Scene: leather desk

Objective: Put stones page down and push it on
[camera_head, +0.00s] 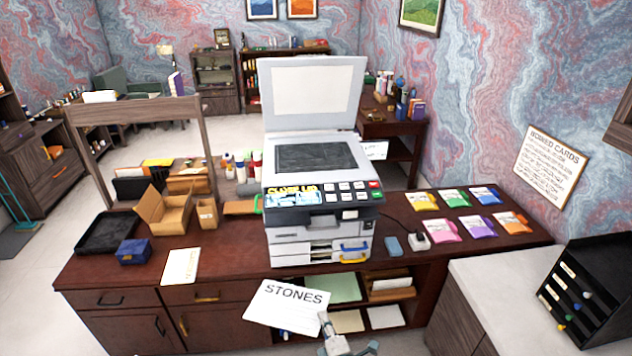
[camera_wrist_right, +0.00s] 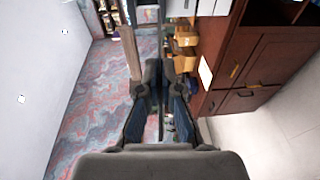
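A white page lettered STONES (camera_head: 288,305) is tilted in front of the desk's front edge, lettering towards my head camera. My right gripper (camera_head: 326,320) is at the page's lower right edge, shut on it. In the right wrist view the fingers (camera_wrist_right: 162,92) stand close together with a thin edge-on strip between them. The copier (camera_head: 318,228) stands on the desk with its lid (camera_head: 313,90) raised and its dark glass (camera_head: 316,156) bare. Its front panel has several buttons (camera_head: 345,191), including a red one and a green one. My left gripper is not in view.
The brown desk (camera_head: 225,262) holds a blue box (camera_head: 133,251), a black tray (camera_head: 108,232), an open carton (camera_head: 163,211) and a white sheet (camera_head: 181,266) left of the copier. Coloured packets (camera_head: 456,199) lie to the right. Shelves below hold paper (camera_head: 345,288).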

